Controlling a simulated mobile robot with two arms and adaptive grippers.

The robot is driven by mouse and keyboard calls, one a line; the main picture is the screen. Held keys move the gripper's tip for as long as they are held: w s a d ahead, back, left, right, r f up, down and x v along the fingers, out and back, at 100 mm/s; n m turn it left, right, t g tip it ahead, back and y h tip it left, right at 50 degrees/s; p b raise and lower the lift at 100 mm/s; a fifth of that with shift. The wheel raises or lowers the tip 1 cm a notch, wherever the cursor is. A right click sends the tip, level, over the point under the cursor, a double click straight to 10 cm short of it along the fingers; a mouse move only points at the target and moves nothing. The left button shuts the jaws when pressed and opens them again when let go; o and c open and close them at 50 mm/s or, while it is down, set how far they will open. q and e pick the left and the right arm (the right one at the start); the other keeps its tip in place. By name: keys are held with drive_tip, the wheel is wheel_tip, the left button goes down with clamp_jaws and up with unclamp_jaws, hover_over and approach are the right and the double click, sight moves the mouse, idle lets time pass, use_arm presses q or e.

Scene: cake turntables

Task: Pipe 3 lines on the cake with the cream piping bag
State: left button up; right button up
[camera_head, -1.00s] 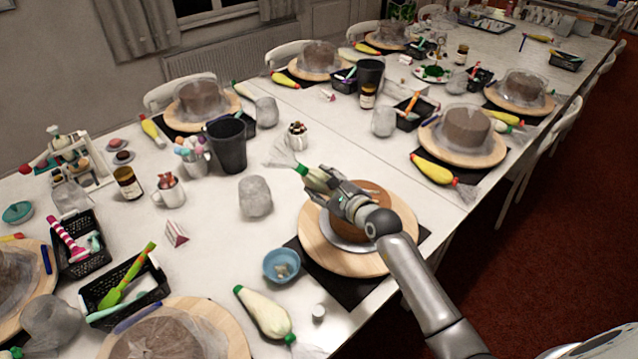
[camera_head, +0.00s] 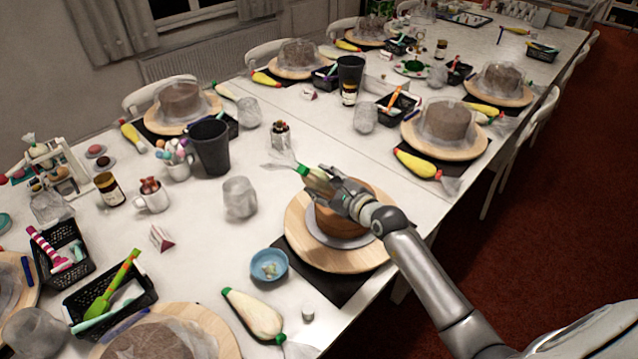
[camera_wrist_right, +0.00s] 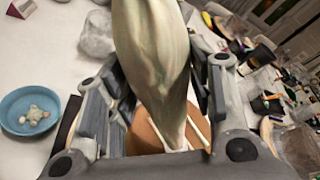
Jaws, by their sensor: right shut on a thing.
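My right gripper (camera_head: 338,188) is shut on a cream piping bag (camera_head: 318,184), which has a green band near its back end. In the right wrist view the pale bag (camera_wrist_right: 155,50) runs between the fingers, narrow end down at the cake. The brown cake (camera_head: 332,222) sits on a round wooden turntable (camera_head: 305,245), partly hidden under the gripper. Whether the tip touches the cake is hidden. My left gripper is not in view.
A blue bowl (camera_head: 269,265) and another piping bag (camera_head: 252,312) lie left of the turntable. Other wrapped cakes (camera_head: 445,122) are along the table. Its front edge is close.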

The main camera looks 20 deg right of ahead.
drive_tip(key=shift+s+d+r, duration=0.1)
drive_tip(key=shift+s+d, duration=0.4)
drive_tip(key=shift+d, duration=0.35)
drive_tip(key=o, duration=0.5)
drive_tip(key=shift+c, duration=0.8)
drive_tip(key=shift+r, duration=0.1)
drive_tip(key=shift+r+p, duration=1.75)
drive_tip(key=shift+r, duration=0.15)
